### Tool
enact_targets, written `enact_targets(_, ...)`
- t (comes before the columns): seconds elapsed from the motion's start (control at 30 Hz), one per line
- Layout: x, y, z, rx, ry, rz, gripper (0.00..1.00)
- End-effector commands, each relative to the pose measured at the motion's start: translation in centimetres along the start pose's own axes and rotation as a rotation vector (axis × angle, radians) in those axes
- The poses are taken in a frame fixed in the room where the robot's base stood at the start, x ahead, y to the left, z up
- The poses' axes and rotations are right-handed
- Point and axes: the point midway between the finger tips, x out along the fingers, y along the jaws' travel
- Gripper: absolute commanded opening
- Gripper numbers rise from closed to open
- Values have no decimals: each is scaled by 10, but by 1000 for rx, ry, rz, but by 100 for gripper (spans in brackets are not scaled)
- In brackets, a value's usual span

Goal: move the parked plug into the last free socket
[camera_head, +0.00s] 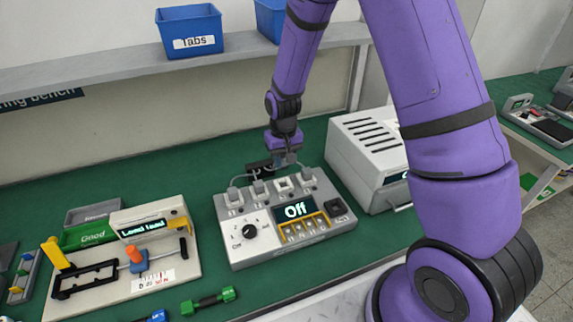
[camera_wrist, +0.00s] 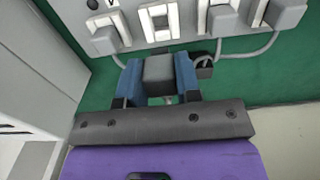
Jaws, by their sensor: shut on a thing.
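The light grey socket unit (camera_head: 292,230) stands on the green bench with a row of sockets along its back edge. Grey plugs sit in the two left sockets (camera_head: 235,193) and in the rightmost one (camera_head: 307,176). The third socket (camera_head: 283,185) is empty; in the wrist view the free socket (camera_wrist: 160,22) shows as a white frame. My gripper (camera_head: 285,160) is just behind the unit. In the wrist view my gripper (camera_wrist: 158,70) has its blue fingers shut on a grey plug (camera_wrist: 158,75), apart from the free socket. A black holder (camera_wrist: 205,68) is beside the fingers.
Plug cables run behind the unit. A grey vented box (camera_head: 362,150) stands close on the right. A lever fixture (camera_head: 125,265) is at left, with green and blue parts near the front. A shelf with blue bins (camera_head: 190,30) is above.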

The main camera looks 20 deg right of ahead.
Motion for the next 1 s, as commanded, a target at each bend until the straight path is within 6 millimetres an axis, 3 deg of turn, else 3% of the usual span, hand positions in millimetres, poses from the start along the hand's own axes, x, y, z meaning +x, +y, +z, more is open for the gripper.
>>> enact_targets(0.5, 48, 0, 0, -1, -1, 0, 8)
enact_targets(1.0, 55, 0, 0, -1, 0, 0, 8)
